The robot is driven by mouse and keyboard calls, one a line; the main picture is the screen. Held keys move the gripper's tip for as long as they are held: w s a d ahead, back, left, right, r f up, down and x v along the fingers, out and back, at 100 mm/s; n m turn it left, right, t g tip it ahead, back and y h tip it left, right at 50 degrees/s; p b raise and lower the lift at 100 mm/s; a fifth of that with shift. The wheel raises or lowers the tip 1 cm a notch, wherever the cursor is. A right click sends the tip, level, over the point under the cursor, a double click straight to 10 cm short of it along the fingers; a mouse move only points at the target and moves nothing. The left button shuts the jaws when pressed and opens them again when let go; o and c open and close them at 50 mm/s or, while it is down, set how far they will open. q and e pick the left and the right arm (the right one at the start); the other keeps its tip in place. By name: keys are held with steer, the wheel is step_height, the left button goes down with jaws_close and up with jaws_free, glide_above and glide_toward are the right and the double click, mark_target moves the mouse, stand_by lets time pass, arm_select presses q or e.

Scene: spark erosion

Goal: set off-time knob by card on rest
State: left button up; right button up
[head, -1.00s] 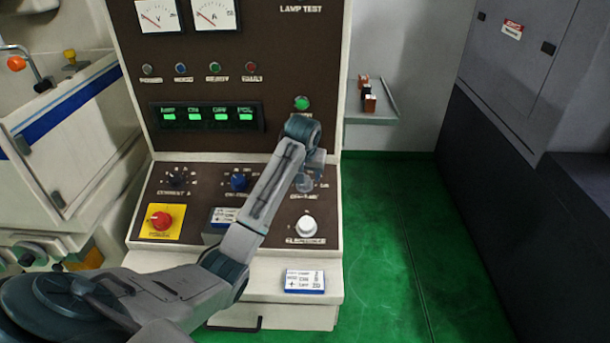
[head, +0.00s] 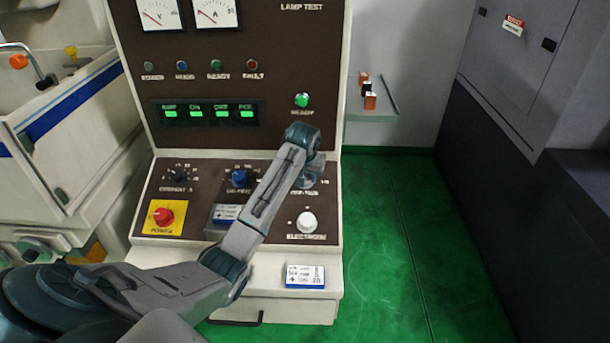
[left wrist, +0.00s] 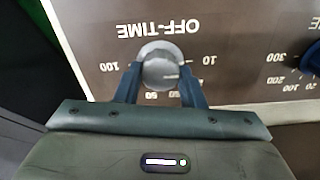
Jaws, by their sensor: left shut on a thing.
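The grey off-time knob (left wrist: 160,68) shows in the left wrist view, with its label and scale upside down. A light mark on it points right, toward the stretch near the 10; its exact value is too small to tell. My left gripper (left wrist: 160,88) is shut on the knob, one blue finger on each side. In the head view my left gripper (head: 309,180) is at the right of the sloped panel, mostly hidden by my arm. One card (head: 226,213) lies on the panel's small rest, partly covered by my arm. Another card (head: 305,276) lies on the ledge below.
A blue knob (head: 239,178), a black knob (head: 177,177), a white electrode knob (head: 307,223) and a red power button (head: 162,215) sit around the panel. A shelf (head: 375,117) with small blocks is at the right. Green floor right of the cabinet is clear.

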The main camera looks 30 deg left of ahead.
arm_select(q)
steer(key=shift+m, duration=3.4)
steer(key=o, duration=1)
steer(key=shift+d+r, duration=0.1)
steer(key=shift+r, duration=0.1)
